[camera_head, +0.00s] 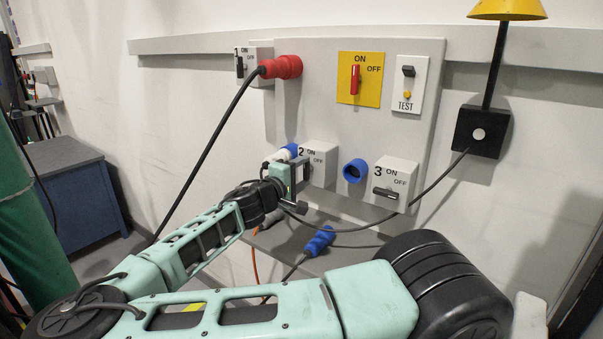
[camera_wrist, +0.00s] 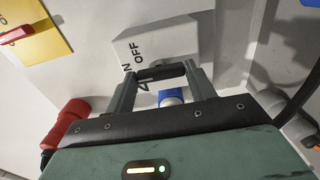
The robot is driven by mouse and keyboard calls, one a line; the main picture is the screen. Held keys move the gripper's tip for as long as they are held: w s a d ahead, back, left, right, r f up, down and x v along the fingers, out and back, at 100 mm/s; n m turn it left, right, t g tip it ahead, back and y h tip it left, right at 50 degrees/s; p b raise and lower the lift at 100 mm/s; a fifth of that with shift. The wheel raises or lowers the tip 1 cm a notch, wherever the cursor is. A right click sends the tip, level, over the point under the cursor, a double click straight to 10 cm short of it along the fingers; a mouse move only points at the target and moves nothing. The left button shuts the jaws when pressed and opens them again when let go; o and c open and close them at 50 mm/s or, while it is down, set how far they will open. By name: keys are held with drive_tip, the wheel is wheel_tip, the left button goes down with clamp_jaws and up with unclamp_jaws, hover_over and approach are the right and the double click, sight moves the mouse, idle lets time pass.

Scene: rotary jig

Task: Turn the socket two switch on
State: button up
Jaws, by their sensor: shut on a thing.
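The socket two box (camera_head: 320,160) is white, marked 2, ON and OFF, and sits low on the grey wall panel. My gripper (camera_head: 297,176) is at its front left side. In the wrist view, my gripper (camera_wrist: 161,73) has its fingers closed around the dark switch handle at the face of the socket two box (camera_wrist: 160,42). The ON and OFF letters appear rotated there. In the head view the gripper hides the handle, and I cannot tell its exact angle.
Socket three (camera_head: 396,183) stands to the right, its black handle lying sideways. A blue socket (camera_head: 354,171) sits between the boxes. Socket one has a red plug (camera_head: 282,67) and hanging cable. A yellow plate (camera_head: 359,79) bears a red switch. A loose blue plug (camera_head: 319,241) lies below.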

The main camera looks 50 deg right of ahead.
idle(0.3)
drive_tip(key=o, duration=1)
drive_tip(key=shift+a, duration=0.1)
drive_tip(key=a+b, duration=0.1)
drive_tip(key=a, duration=0.4)
drive_tip(key=s+a+b, duration=0.1)
drive_tip(key=a+b, duration=0.1)
drive_tip(key=a, duration=0.4)
drive_tip(key=a+b, duration=0.2)
drive_tip(key=a, duration=0.4)
drive_tip(key=shift+s+a, duration=0.15)
